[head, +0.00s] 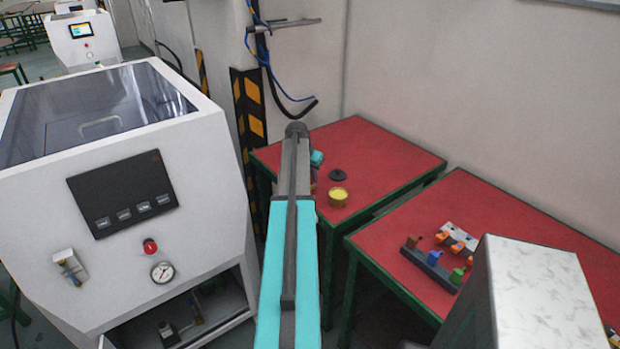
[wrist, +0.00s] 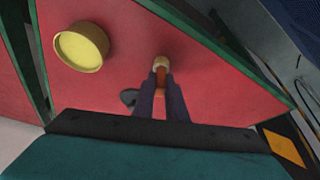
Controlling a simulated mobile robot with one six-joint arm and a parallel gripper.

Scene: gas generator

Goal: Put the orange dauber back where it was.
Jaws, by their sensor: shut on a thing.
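The orange dauber (wrist: 161,80) is between the two fingers of my gripper (wrist: 160,72) in the wrist view, with its pale tan tip pointing away from the gripper. My gripper is shut on it over the red table top. In the head view my arm hides most of the gripper and the dauber. A dark rack (head: 430,268) on the right red table holds a brown, a blue and a green piece. I cannot tell which place on it is free.
An open tin with yellow contents (head: 338,197) stands on the back red table (head: 385,155), also in the wrist view (wrist: 80,47). A black disc (head: 338,175) lies near it. A pale block with orange pieces (head: 458,237) sits behind the rack. A white machine (head: 130,200) stands left.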

